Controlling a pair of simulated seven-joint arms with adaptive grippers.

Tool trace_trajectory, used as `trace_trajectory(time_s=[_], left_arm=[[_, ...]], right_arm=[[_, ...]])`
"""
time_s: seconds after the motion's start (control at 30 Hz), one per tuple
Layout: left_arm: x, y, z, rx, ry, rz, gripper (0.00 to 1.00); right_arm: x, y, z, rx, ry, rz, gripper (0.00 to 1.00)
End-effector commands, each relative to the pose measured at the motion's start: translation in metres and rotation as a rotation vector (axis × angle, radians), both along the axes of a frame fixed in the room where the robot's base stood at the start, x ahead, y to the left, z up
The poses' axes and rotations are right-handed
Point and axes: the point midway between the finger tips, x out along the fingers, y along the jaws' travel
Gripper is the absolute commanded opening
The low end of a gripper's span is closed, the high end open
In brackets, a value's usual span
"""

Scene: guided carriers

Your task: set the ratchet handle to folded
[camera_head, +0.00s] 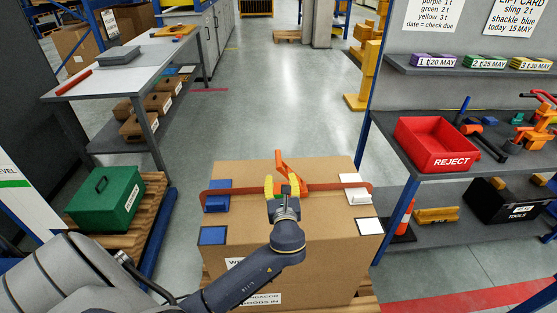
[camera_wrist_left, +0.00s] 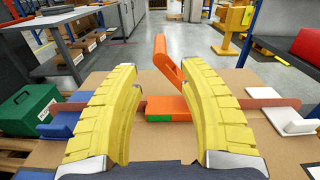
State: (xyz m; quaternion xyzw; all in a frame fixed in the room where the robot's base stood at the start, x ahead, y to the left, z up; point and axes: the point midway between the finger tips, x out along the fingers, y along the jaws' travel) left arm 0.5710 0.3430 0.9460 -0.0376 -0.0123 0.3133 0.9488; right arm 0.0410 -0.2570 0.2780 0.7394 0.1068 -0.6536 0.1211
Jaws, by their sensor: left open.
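An orange ratchet handle (camera_head: 281,162) stands up and tilted from the ratchet on top of a large cardboard box (camera_head: 320,245). In the left wrist view the handle (camera_wrist_left: 164,58) rises beyond the fingertips, leaning left. The orange ratchet body (camera_wrist_left: 165,104) lies low behind the fingers and bears a green patch (camera_wrist_left: 160,118). A red-orange strap (camera_head: 235,189) crosses the box on both sides of the ratchet. My left gripper (camera_head: 281,184) is open, with its yellow fingers spread on the near side of the ratchet, and holds nothing. Contact cannot be told. My right gripper is out of view.
A blue block (camera_head: 215,202) and a white block (camera_head: 358,196) sit at the strap's ends. At right is a shelf with a red reject bin (camera_head: 436,144); at left, a green case (camera_head: 104,197) and a workbench (camera_head: 120,72). The floor behind the box is clear.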

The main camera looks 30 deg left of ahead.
Motion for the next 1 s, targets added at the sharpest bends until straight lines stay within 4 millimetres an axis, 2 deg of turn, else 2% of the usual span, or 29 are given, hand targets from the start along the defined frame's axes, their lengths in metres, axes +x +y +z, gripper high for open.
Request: trace_trajectory(time_s=[0.2, 0.5, 0.7, 1.0], left_arm=[[0.034, 0.025, 0.001, 0.005, 0.0, 0.001, 0.41], [0.07, 0.052, 0.0, 0.002, 0.0, 0.001, 0.41], [0.085, 0.062, 0.0, 0.002, 0.0, -0.001, 0.41], [0.091, 0.067, 0.0, 0.001, 0.001, -0.001, 0.41]], right_arm=[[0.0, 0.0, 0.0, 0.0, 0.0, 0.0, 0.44], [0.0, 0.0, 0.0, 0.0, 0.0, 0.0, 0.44], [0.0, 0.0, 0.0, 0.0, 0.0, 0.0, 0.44], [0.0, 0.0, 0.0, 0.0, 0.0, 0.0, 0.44]])
